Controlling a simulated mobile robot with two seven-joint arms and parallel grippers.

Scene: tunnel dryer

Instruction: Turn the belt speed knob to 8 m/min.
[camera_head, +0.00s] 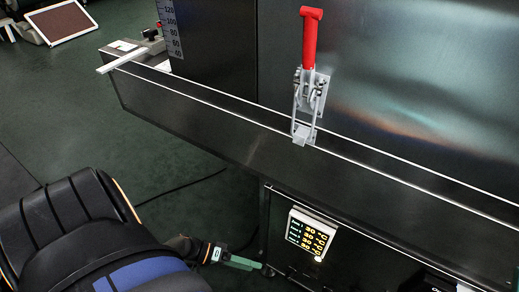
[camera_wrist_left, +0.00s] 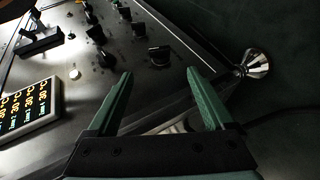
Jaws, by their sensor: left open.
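My left gripper (camera_head: 243,263) is low in the head view, left of the lit display. In the left wrist view its two green fingers (camera_wrist_left: 160,76) are spread apart with nothing between them. Beyond the fingertips is a dark control panel with several black knobs. The nearest is a black knob (camera_wrist_left: 159,56) with dial marks around it, just past the gap between the fingertips, apart from them. Another black knob (camera_wrist_left: 106,58) is left of the fingers. The labels are too small to read, so I cannot tell which is the belt speed knob. The head view does not show the knobs clearly. My right gripper is not in view.
A display with lit digits (camera_head: 312,236) is on the machine's lower front; it also shows in the left wrist view (camera_wrist_left: 30,108). A long metal rail (camera_head: 250,125) with a red-handled clamp (camera_head: 310,40) runs above. A shiny round metal part (camera_wrist_left: 253,64) is at the panel's right corner.

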